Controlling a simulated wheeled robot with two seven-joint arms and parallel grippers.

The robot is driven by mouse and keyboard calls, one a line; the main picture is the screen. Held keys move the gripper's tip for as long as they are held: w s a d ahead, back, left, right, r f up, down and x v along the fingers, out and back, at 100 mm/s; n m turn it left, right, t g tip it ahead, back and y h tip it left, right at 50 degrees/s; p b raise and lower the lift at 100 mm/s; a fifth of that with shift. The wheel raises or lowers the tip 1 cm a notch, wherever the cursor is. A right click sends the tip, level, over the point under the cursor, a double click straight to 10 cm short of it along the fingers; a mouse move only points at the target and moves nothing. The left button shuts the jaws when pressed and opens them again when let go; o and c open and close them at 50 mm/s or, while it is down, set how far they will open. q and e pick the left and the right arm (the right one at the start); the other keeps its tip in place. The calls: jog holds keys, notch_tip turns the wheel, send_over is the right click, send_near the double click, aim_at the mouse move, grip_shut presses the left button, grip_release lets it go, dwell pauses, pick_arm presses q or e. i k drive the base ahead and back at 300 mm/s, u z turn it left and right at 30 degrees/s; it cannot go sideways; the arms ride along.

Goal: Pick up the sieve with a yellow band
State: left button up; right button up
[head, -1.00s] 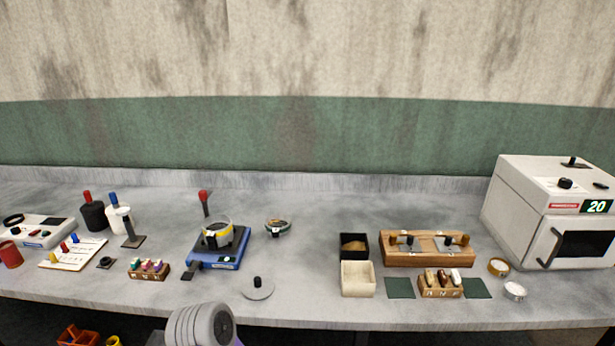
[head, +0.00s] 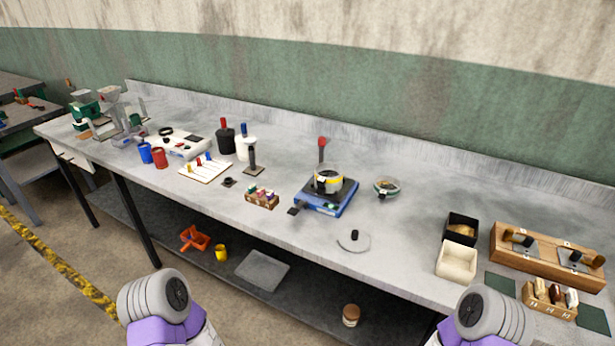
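A round pale vessel with a yellow band (head: 328,181) sits on a blue device (head: 324,203) towards the middle of the bench. It looks like the sieve, but its mesh is too small to make out. A dark part shows at its front. A smaller round dish with a green rim (head: 386,188) stands to its right, apart from it. Only grey and purple links of my two arms show along the bottom edge, well short of the vessel. Neither of my grippers is in view.
The long grey bench (head: 440,209) has a lower shelf with an orange holder (head: 195,239) and a yellow cup (head: 221,253). A red-topped post (head: 321,149) stands behind the blue device. A cream box (head: 456,262) stands right.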

aim_at(325, 174)
jog(key=k, duration=0.55)
jog(key=u, duration=0.8)
jog(key=i, duration=1.65)
jog(key=z, duration=0.55)
